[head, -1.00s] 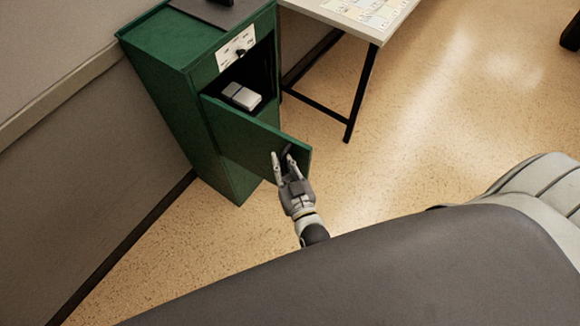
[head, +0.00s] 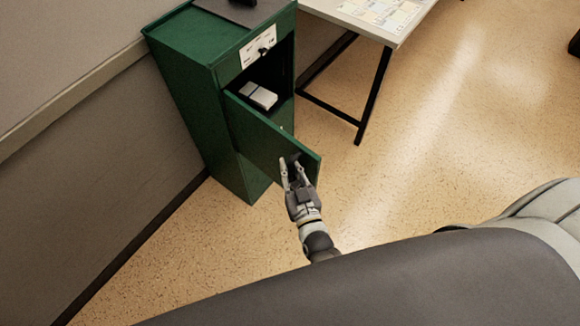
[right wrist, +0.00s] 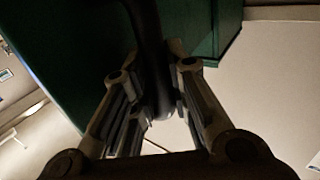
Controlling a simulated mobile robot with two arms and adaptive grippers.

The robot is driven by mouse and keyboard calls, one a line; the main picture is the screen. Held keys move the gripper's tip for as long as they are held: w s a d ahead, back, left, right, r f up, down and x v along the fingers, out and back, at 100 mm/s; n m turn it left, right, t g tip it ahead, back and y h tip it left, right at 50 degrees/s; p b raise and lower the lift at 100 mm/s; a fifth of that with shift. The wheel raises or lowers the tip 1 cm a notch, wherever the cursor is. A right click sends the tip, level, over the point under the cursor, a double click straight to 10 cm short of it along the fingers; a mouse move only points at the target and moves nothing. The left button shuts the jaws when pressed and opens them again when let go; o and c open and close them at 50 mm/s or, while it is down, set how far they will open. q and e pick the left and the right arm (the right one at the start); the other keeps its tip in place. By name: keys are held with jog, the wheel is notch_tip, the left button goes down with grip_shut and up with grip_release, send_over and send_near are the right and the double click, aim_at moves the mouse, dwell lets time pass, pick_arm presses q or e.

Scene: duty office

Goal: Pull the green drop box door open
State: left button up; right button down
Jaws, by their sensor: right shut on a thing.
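The green drop box (head: 185,105) stands against the wall at the upper left in the head view. Its green door (head: 258,135) stands swung out, hinged on the left side, with the dark inside showing. My right gripper (head: 293,178) is shut on the dark door handle (head: 295,160) near the door's free edge. In the right wrist view the fingers (right wrist: 158,95) close around the dark handle bar (right wrist: 150,40), with the green door (right wrist: 60,50) behind. My left gripper is not in view.
White boxes (head: 258,96) lie inside the drop box. A label with a black knob (head: 263,51) is above the opening. A table (head: 400,22) with black legs stands at the right of the box. The floor (head: 430,130) in front is clear.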

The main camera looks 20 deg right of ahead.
jog(key=shift+w+r, duration=0.15)
jog(key=shift+r, duration=0.2)
jog(key=c, duration=1.4)
grip_release()
jog(key=shift+f, duration=0.1)
jog(key=s, duration=1.2)
jog(key=shift+s+a, duration=0.1)
jog(key=shift+a, duration=0.2)
jog(key=shift+f, duration=0.1)
